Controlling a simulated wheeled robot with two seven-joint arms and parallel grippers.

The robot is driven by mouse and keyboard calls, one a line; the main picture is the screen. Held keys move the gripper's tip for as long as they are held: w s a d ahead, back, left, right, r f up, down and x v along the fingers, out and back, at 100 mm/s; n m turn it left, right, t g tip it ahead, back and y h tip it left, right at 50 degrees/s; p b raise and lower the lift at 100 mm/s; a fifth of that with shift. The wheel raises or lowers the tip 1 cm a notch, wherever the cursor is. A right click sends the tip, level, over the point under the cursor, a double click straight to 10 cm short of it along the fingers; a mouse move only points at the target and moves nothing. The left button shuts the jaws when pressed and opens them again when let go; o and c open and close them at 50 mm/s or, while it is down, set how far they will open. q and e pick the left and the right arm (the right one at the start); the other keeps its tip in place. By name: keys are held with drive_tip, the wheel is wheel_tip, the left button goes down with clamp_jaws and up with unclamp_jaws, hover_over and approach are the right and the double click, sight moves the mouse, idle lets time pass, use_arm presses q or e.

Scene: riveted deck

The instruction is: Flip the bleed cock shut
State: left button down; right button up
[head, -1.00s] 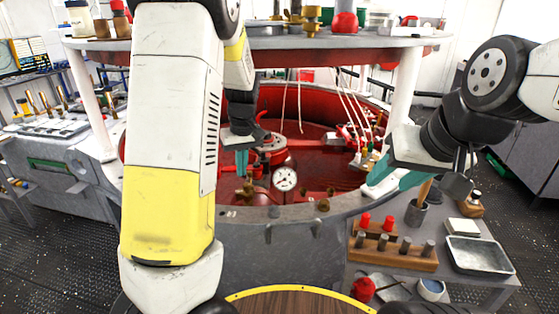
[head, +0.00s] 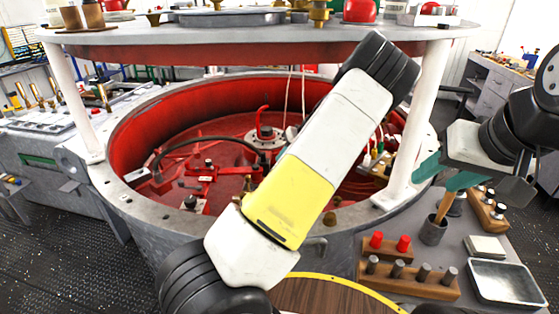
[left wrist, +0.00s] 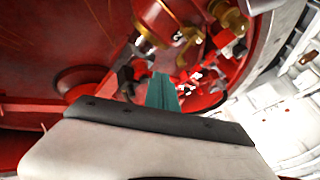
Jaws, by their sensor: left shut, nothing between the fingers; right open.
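In the left wrist view, the teal fingers of my left gripper (left wrist: 162,92) are shut and empty. Beyond them is a red valve body (left wrist: 160,18) with a brass fitting (left wrist: 228,18) at its right. The fingers appear apart from these. I cannot tell which part is the bleed cock or how its lever stands. In the head view my left arm crosses the red-lined pit (head: 150,120) and hides the left gripper and the pit's front middle. My right gripper (head: 437,180) is open at the right, near a wooden handle in a cup.
A ring shelf on white posts (head: 75,105) overhangs the pit. A black hose (head: 200,143) and a red hooked pipe (head: 262,118) stand inside. At right, the side table holds a cup (head: 432,232), a wooden peg block (head: 410,280) and a metal tray (head: 507,284).

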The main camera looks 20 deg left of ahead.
sight(248, 185)
idle(0.3)
use_arm(q)
drive_tip(key=a+f, duration=0.2)
drive_tip(key=a, duration=0.1)
drive_tip(key=s+a+f, duration=0.1)
drive_tip(key=a+f, duration=0.5)
drive_tip(key=shift+s+a+f, duration=0.1)
drive_tip(key=shift+s+f, duration=0.05)
drive_tip(key=shift+s, duration=0.05)
